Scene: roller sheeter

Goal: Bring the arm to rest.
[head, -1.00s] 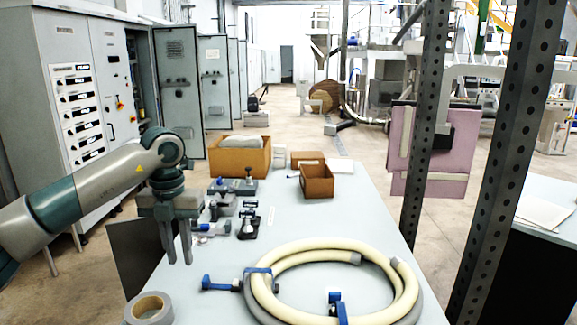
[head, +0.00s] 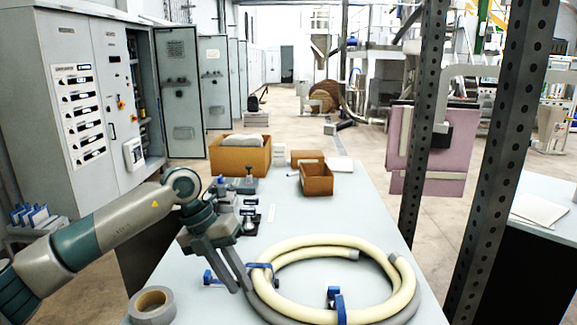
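My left arm comes in from the left with its elbow raised. Its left gripper (head: 240,288) points down over the table, just left of the coiled cream hose (head: 285,255). A gap shows between the two fingers, and nothing is between them. The fingertips look close to the blue clamp (head: 213,279) at the hose's left side; whether they touch it I cannot tell. My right gripper is not in view.
The grey table (head: 305,217) carries a tape roll (head: 152,303), small dark fittings (head: 248,212), a brown open box (head: 316,180) and a larger bin (head: 240,158). Perforated posts (head: 500,170) and pink panels (head: 400,150) stand to the right. The table's middle is clear.

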